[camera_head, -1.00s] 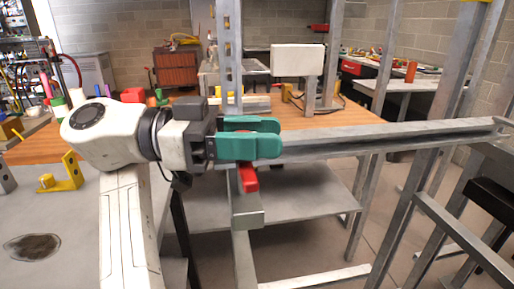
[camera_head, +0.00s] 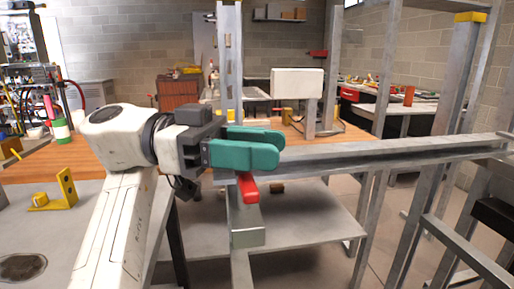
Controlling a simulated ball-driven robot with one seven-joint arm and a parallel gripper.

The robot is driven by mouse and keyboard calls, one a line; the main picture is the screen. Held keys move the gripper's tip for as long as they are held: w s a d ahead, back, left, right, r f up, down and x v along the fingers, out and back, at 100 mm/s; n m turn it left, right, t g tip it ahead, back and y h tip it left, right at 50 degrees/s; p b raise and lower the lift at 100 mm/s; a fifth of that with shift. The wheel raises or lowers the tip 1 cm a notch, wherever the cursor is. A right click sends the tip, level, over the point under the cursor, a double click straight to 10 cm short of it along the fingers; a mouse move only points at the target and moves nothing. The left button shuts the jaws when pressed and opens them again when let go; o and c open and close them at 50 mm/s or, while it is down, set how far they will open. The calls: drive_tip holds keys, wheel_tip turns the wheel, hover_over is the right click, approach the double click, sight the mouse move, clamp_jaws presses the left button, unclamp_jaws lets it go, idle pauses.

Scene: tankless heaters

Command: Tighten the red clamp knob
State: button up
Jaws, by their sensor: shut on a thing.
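The red clamp knob (camera_head: 249,189) shows as a short red bar beside the upright grey metal post, near the middle of the head view. Its upper part is hidden behind my gripper (camera_head: 262,146). My gripper's two teal fingers point right and lie close together, in front of the post and the horizontal rail. The gripper is shut on the red knob, whose lower end sticks out below the fingers. The exact contact between fingers and knob is hidden.
A long grey rail (camera_head: 390,153) runs right from the post. A grey shelf (camera_head: 310,222) lies below it. A wooden bench (camera_head: 60,162) and a yellow bracket (camera_head: 62,190) are at left. Metal uprights (camera_head: 440,110) stand close at right.

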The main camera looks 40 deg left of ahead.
drive_tip(key=o, duration=1)
drive_tip(key=shift+c, duration=0.2)
drive_tip(key=shift+r, duration=0.1)
drive_tip(key=shift+r, duration=0.35)
drive_tip(key=s+d+r+p, duration=0.2)
drive_tip(key=s+d+r, duration=0.5)
drive_tip(key=s+r, duration=0.5)
drive_tip(key=shift+d, duration=0.1)
drive_tip(key=shift+c, duration=0.2)
